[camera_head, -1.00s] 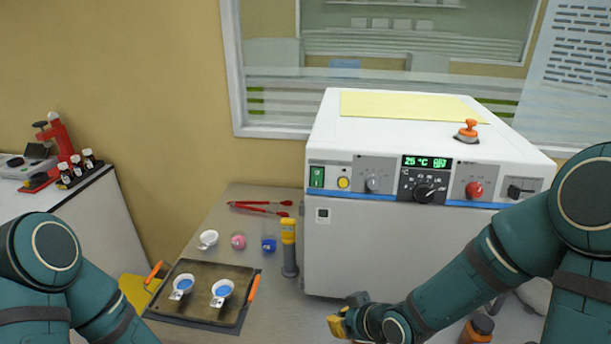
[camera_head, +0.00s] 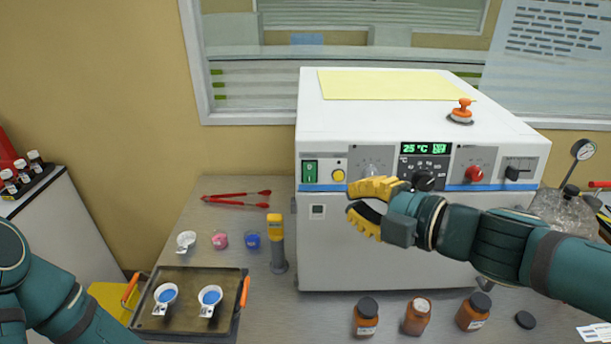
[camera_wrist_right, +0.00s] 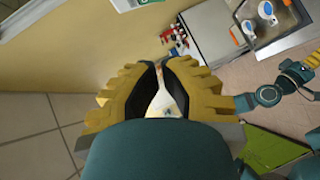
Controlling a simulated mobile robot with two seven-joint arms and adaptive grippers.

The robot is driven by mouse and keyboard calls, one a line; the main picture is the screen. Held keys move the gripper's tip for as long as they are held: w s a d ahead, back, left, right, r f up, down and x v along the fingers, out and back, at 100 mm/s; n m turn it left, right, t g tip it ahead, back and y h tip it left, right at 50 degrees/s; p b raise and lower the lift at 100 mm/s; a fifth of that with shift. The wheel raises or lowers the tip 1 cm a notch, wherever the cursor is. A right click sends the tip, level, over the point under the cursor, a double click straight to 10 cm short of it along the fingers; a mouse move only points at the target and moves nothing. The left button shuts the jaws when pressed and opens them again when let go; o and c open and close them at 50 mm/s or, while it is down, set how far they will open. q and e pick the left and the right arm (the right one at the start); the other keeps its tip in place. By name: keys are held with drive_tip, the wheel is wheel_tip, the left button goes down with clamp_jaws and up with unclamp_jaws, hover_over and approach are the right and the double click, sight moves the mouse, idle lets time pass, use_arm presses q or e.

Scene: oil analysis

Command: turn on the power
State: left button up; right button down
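The white oil analysis machine (camera_head: 330,255) stands on the bench, with a control panel across its upper front. A green switch (camera_head: 310,171) sits at the panel's left end, beside a yellow button (camera_head: 338,175). The display (camera_head: 424,149) is lit and reads 25 °C. My right gripper (camera_head: 350,202) is in front of the panel, right of and below the green switch, pointing left and apart from it. Its yellow fingers converge in the right wrist view (camera_wrist_right: 158,66), tips close together, with nothing clearly held. My left gripper shows small at the wrist view's right edge (camera_wrist_right: 312,62).
A black knob (camera_head: 424,180) and a red knob (camera_head: 474,174) are on the panel. A yellow-topped tool (camera_head: 275,228) stands left of the machine. A tray (camera_head: 180,325) with two cups is at front left. Brown bottles (camera_head: 367,317) stand in front of the machine.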

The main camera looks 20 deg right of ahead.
sight(310, 173)
idle(0.3)
drive_tip(key=w+d+b+x, duration=0.1)
drive_tip(key=d+b+x, duration=0.1)
drive_tip(key=x, duration=1)
drive_tip(key=shift+w+f, duration=0.45)
drive_tip(key=shift+w, duration=0.1)
drive_tip(key=shift+d, duration=0.15)
